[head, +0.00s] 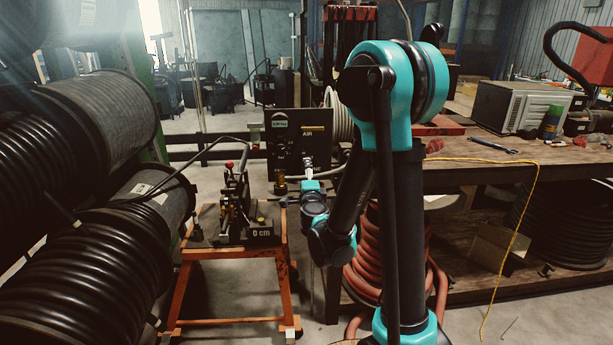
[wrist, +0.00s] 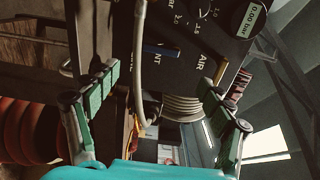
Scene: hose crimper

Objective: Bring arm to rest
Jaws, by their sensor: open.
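My arm, teal and black, rises in the right middle of the head view and bends down toward the back. My gripper (head: 308,172) is at its far end, in front of the black control panel (head: 299,133). It is small there and partly hard to make out. In the wrist view my gripper (wrist: 158,95) has its two green-padded fingers spread wide apart. The panel (wrist: 195,30) fills the top of that view, turned sideways, with "AIR" lettering and a 0.00 bar readout. A pale hose (wrist: 139,60) crosses the view between the fingers; I cannot tell how far off it is. Nothing is gripped.
The crimper (head: 240,205) stands on an orange stand (head: 230,255) left of my gripper. Large black hose reels (head: 80,190) fill the left. A wooden workbench (head: 500,170) stands right, with a microwave-like box (head: 520,107) and a wrench (head: 493,148). A red hose coil (head: 368,255) lies behind my arm.

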